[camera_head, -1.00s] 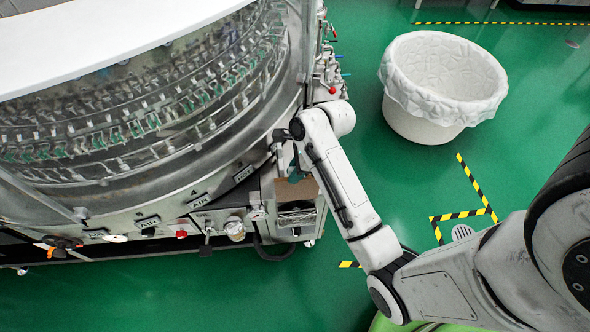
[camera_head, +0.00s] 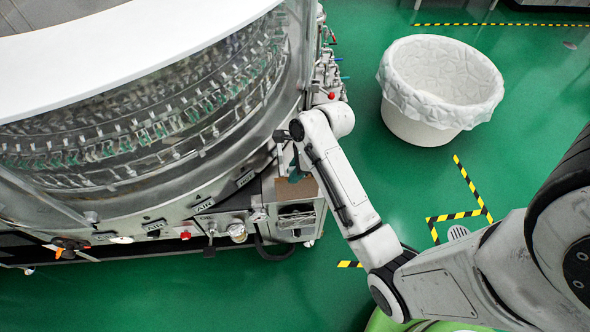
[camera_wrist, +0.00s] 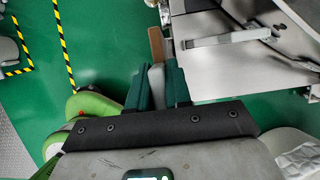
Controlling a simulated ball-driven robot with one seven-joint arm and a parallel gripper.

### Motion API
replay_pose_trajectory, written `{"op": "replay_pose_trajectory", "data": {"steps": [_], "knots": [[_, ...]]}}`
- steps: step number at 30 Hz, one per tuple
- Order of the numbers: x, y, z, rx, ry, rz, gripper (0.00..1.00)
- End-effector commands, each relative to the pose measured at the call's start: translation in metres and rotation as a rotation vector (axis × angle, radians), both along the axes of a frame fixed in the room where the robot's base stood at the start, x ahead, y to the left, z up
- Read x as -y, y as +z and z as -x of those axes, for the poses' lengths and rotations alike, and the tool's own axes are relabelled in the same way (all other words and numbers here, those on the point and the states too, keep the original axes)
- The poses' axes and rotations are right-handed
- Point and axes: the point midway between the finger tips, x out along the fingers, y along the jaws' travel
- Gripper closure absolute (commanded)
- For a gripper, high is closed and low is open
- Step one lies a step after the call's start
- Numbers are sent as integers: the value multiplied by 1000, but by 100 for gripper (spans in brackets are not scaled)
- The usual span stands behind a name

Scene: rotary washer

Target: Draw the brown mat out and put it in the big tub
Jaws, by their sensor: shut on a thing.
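The brown mat (camera_head: 306,187) shows as a small brown patch at the side of the washer, just below my gripper (camera_head: 295,171). In the wrist view it is a narrow brown strip (camera_wrist: 157,46) beyond the fingertips. My gripper's dark green fingers (camera_wrist: 156,72) are close together, shut on the mat; the grip itself is partly hidden by a grey piece between them. How much of the mat is inside the washer cannot be told. The big tub (camera_head: 420,129) is round and white, with a crumpled white liner, on the floor at upper right.
The large round washer (camera_head: 150,190) fills the left, with knobs, valves and labels along its rim. A metal box-like fitting (camera_head: 296,219) sits under the mat. Green floor (camera_head: 385,180) is clear between washer and tub. Yellow-black tape (camera_head: 455,215) marks the floor.

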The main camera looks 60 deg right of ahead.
Motion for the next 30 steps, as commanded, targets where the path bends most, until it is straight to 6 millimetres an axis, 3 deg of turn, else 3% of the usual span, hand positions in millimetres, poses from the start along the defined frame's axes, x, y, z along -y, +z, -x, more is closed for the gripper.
{"op": "replay_pose_trajectory", "data": {"steps": [30], "knots": [[0,38,0,0,0,0,100]]}}
